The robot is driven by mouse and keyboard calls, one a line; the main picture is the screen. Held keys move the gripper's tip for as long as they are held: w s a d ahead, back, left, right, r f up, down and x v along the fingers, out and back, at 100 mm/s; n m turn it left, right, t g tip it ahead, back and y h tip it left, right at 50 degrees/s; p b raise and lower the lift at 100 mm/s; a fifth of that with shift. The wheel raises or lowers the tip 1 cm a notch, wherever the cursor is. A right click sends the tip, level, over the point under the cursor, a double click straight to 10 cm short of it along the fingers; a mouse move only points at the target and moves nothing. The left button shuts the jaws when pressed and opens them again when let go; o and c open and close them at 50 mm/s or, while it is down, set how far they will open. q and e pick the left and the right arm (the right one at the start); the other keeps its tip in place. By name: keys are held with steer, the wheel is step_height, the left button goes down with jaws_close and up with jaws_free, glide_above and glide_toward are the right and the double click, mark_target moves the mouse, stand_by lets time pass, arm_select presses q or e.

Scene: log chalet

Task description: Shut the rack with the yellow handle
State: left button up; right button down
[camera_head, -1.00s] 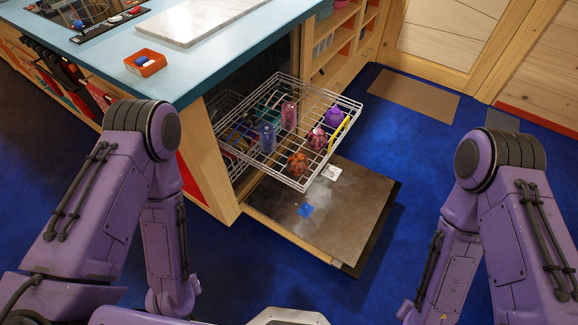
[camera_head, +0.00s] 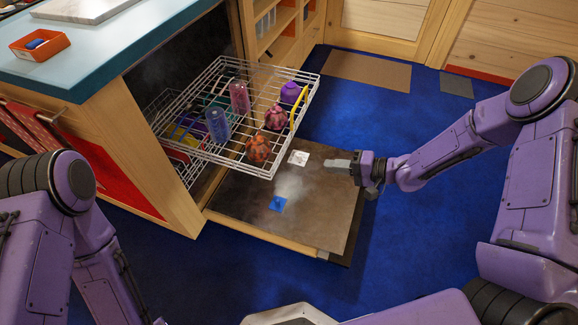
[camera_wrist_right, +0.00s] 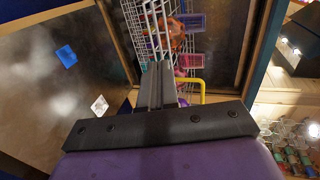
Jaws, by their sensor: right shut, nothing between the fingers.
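The rack (camera_head: 213,141) is a white wire basket pulled out of the open dishwasher, above its lowered door (camera_head: 320,205). Its yellow handle (camera_head: 299,106) is on the outer right edge. It holds several cups and round items, among them a purple one (camera_head: 292,89) and a blue cup (camera_head: 217,125). My right gripper (camera_head: 326,163) is shut and empty, over the door and to the right of the rack, apart from it in the head view. In the right wrist view the yellow handle (camera_wrist_right: 203,88) shows just beyond the shut fingers (camera_wrist_right: 158,84). My left gripper is out of view.
The lowered door carries a blue square (camera_head: 277,204) and a white square (camera_head: 299,158). A lower rack (camera_head: 190,170) sits inside the dishwasher. An orange tray (camera_head: 39,46) stands on the blue counter (camera_head: 110,60). Blue floor right of the door is clear.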

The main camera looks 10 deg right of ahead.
steer(key=b, duration=0.2)
glide_toward(278, 158)
step_height(278, 158, down, 3)
steer(key=w+a, duration=0.1)
steer(key=a, duration=0.1)
steer(key=w+a, duration=0.2)
steer(key=shift+w+a+r, duration=0.1)
steer(key=shift+a+r, duration=0.3)
steer(key=shift+w+a, duration=0.15)
